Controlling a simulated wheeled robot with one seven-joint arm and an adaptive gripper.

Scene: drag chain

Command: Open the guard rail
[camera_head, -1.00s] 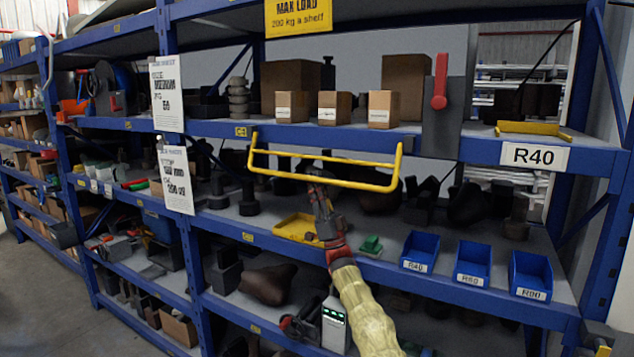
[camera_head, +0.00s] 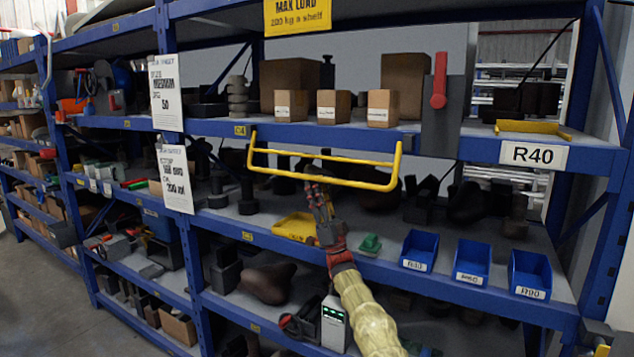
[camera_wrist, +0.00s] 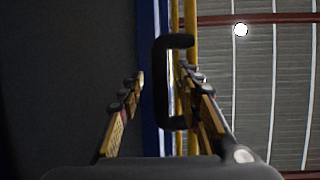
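The guard rail (camera_head: 325,179) is a yellow frame of two long bars with upright ends. It hangs across the front of the shelf just below the upper blue beam. My gripper (camera_head: 316,187) is at the rail's lower bar, near its middle, reaching up from below. In the wrist view, my gripper (camera_wrist: 163,84) has its two fingers apart, with a dark C-shaped piece between them. A yellow bar of the guard rail (camera_wrist: 191,35) runs beside the right finger. Whether the fingers touch the rail cannot be told.
The upper shelf beam (camera_head: 455,147) is behind the rail, with small boxes (camera_head: 333,107) above. A red-handled lever (camera_head: 439,85) stands to the right. Below are a yellow tray (camera_head: 294,227), a green piece (camera_head: 369,244) and blue bins (camera_head: 472,263).

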